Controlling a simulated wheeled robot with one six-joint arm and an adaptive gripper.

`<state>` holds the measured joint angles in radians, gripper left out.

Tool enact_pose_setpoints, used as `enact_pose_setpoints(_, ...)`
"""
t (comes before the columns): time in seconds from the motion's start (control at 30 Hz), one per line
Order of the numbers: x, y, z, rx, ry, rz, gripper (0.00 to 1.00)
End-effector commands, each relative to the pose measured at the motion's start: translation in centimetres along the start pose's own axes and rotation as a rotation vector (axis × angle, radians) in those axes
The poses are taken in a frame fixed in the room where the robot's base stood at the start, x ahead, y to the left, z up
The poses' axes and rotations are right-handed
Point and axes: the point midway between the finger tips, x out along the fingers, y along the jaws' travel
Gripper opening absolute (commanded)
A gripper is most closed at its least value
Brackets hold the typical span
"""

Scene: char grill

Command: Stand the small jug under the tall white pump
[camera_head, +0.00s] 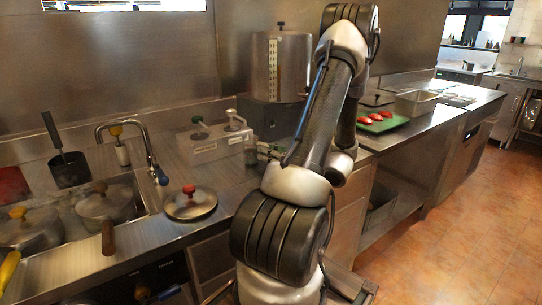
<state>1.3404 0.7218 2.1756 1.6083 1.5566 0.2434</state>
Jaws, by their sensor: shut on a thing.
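A steel pump dispenser box (212,147) stands on the counter left of my arm, with two pumps on its top. My gripper (262,151) is mostly hidden behind my own arm, at the right end of the dispenser. It is shut on a small dark thing, apparently the small jug (250,153), beside the dispenser and not clearly under the white pump. Whether the jug touches the counter cannot be told.
A large steel urn (281,65) stands behind my gripper. A round lid with a red knob (190,202) lies on the counter in front of the dispenser. A sink with pots (106,203) and a tap (150,155) is at left. A green tray (382,122) with red pieces is at right.

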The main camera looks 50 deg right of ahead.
Motion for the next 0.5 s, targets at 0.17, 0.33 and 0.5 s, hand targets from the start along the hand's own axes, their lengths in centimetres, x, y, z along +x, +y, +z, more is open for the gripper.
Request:
enact_pose_setpoints(0.17,1.3,-0.5,0.0,0.001,-0.001,0.002,0.0)
enact_pose_setpoints(0.33,2.3,-1.1,0.0,-0.001,0.0,0.0,0.0)
enact_pose_setpoints(0.5,3.0,-1.3,0.0,0.0,0.0,0.001,0.0)
